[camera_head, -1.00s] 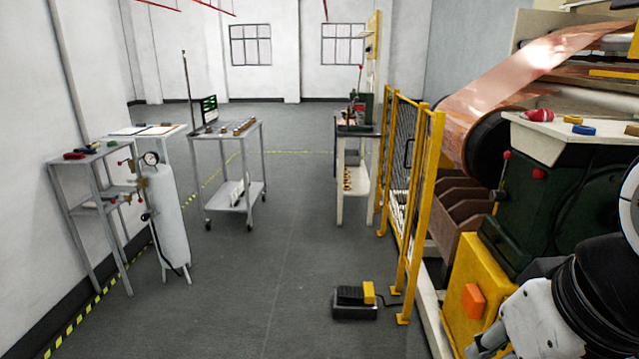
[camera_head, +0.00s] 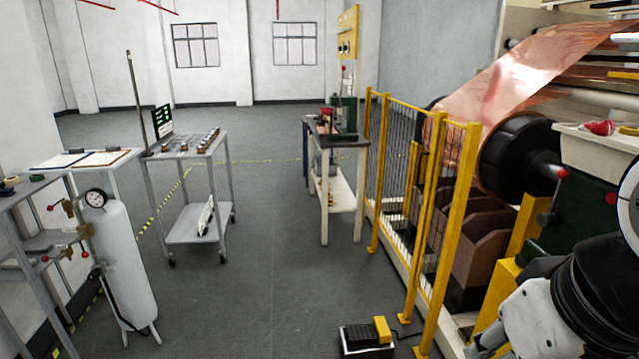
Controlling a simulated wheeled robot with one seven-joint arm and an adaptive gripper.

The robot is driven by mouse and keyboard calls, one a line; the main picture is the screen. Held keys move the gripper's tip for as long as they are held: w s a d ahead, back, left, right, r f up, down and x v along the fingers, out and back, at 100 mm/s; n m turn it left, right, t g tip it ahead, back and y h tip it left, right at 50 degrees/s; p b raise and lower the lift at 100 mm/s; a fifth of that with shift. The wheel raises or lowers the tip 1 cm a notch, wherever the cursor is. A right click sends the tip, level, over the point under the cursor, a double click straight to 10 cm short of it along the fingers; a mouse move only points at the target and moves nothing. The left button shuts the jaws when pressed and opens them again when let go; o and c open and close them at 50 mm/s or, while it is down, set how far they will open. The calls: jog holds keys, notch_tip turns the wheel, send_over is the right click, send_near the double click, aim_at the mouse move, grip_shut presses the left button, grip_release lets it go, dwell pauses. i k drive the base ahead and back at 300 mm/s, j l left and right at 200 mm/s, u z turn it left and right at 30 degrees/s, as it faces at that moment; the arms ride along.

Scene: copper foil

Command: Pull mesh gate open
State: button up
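The mesh gate (camera_head: 398,160) stands right of centre in the head view, a dark wire mesh panel in a yellow frame between yellow posts. I see it at a slant, and it looks closed in line with the fence. A nearer yellow post (camera_head: 452,235) rises in front of its right side. I cannot make out a handle clearly. Part of my arm shows at the lower right, in front of the machine. My gripper is out of view.
A foot pedal (camera_head: 366,335) lies on the floor near the nearest post. Behind the fence are brown bins (camera_head: 488,235) and the copper foil machine (camera_head: 520,150). A cart (camera_head: 190,145), a bench (camera_head: 342,140) and a gas cylinder (camera_head: 128,260) stand left. The middle floor is clear.

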aim_at(433, 114)
jog(key=i+z, duration=0.3)
jog(key=i, duration=1.35)
jog(key=i+j+u, duration=0.25)
jog(key=i, duration=0.25)
jog(key=i+j+u, duration=0.45)
jog(key=i+j, duration=0.05)
